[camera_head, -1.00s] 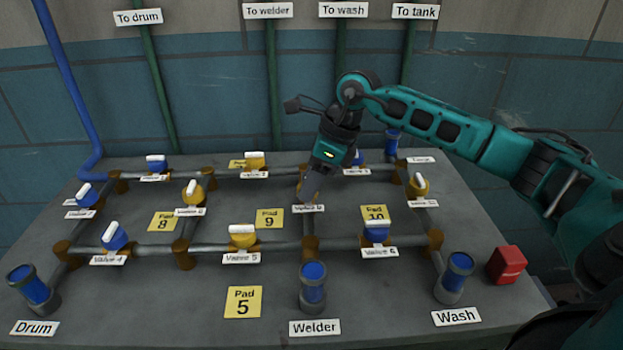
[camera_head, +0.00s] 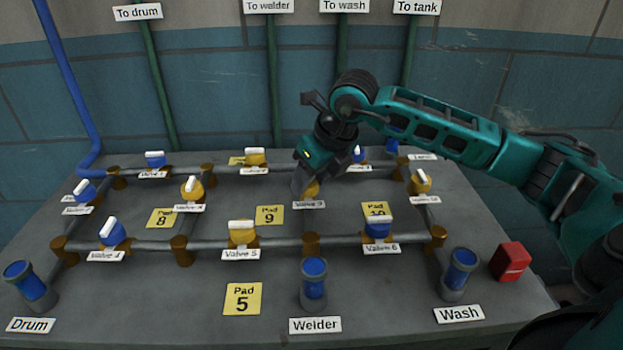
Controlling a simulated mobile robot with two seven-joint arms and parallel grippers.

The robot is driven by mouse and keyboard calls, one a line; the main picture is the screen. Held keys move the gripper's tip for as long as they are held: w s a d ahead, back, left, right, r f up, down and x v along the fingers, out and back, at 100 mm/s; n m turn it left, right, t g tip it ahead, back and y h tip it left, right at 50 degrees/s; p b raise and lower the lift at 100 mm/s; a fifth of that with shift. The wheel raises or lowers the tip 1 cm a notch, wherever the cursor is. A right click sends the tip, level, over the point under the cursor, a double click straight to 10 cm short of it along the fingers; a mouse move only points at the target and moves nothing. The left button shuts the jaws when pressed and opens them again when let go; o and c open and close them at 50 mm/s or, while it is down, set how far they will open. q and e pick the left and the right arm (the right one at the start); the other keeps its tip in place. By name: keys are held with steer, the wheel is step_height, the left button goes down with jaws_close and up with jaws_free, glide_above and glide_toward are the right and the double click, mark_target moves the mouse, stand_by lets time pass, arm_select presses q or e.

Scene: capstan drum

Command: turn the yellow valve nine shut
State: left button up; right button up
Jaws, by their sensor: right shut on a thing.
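The yellow valve (camera_head: 312,190) sits on the pipe that runs front to back, right of the middle of the bench. Its label (camera_head: 309,205) is too small to read surely. My right gripper (camera_head: 304,182) comes down on this valve from above and is shut on its handle. The fingers and wrist hide most of the handle, so I cannot tell its exact angle. My left gripper is not in view.
Other valves stand close by, such as a yellow one (camera_head: 243,233) marked Valve 5 and a blue one (camera_head: 378,228) marked Valve 6. A red block (camera_head: 510,262) stands at the right edge.

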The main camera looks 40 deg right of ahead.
steer(key=shift+m+h+b, duration=0.3)
steer(key=shift+m, duration=0.7)
steer(key=m+h, duration=0.1)
steer(key=m, duration=0.1)
steer(key=shift+a+m+b, duration=0.15)
steer(key=shift+m+b, duration=0.25)
steer(key=m+h, duration=0.1)
steer(key=m, duration=0.1)
steer(key=shift+w+m, duration=0.1)
steer(key=shift+m, duration=0.2)
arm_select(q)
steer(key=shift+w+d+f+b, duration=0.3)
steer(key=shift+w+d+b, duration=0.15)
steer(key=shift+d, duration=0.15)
arm_select(e)
steer(key=shift+a+m+h, duration=0.15)
steer(key=shift+m+h, duration=0.45)
steer(key=shift+m, duration=0.8)
steer(key=shift+g, duration=0.3)
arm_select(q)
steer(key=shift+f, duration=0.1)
arm_select(e)
steer(key=o, duration=1)
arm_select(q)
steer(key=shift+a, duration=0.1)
arm_select(e)
steer(key=shift+r, duration=0.15)
